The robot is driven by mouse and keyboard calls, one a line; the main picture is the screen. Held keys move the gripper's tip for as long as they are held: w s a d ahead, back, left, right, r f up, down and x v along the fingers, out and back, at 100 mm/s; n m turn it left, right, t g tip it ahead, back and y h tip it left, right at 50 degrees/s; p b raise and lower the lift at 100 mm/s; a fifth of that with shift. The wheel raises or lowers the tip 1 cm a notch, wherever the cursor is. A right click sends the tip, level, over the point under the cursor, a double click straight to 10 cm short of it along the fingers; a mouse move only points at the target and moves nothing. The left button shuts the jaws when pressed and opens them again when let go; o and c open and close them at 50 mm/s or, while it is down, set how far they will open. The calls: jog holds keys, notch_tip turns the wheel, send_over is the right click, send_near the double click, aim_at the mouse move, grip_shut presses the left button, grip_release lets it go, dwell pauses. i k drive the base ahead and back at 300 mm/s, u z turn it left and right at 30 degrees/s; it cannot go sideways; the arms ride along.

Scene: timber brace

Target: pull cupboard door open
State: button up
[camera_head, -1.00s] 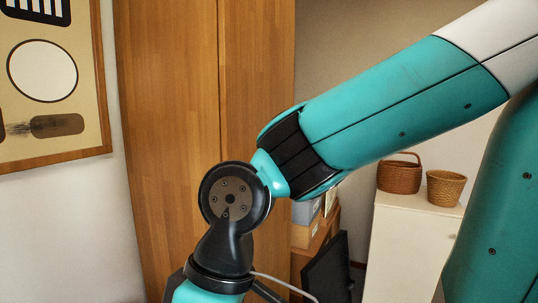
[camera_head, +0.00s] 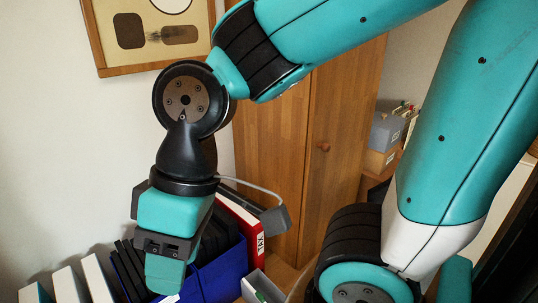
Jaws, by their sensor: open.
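The wooden cupboard (camera_head: 285,135) stands behind my arm, with a seam between its two door panels. The right door (camera_head: 345,130) carries a small round wooden knob (camera_head: 324,147) near the seam. The doors look closed. My gripper (camera_head: 165,275) points down at the lower left, in front of and left of the cupboard, apart from the knob. Its fingertips are partly cut off or hidden, and I see nothing held in it. My forearm hides the cupboard's upper part.
A blue box (camera_head: 215,275) with dark folders and a red binder (camera_head: 240,222) stands below, near my gripper. White binders (camera_head: 97,280) are at the lower left. Boxes (camera_head: 383,135) sit on a shelf right of the cupboard. A framed picture (camera_head: 150,40) hangs on the left wall.

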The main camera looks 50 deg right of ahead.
aim_at(345, 89)
jog(key=u, duration=0.65)
jog(key=k, duration=1.25)
jog(key=z, duration=1.5)
jog(key=i, duration=0.5)
jog(key=z, duration=0.05)
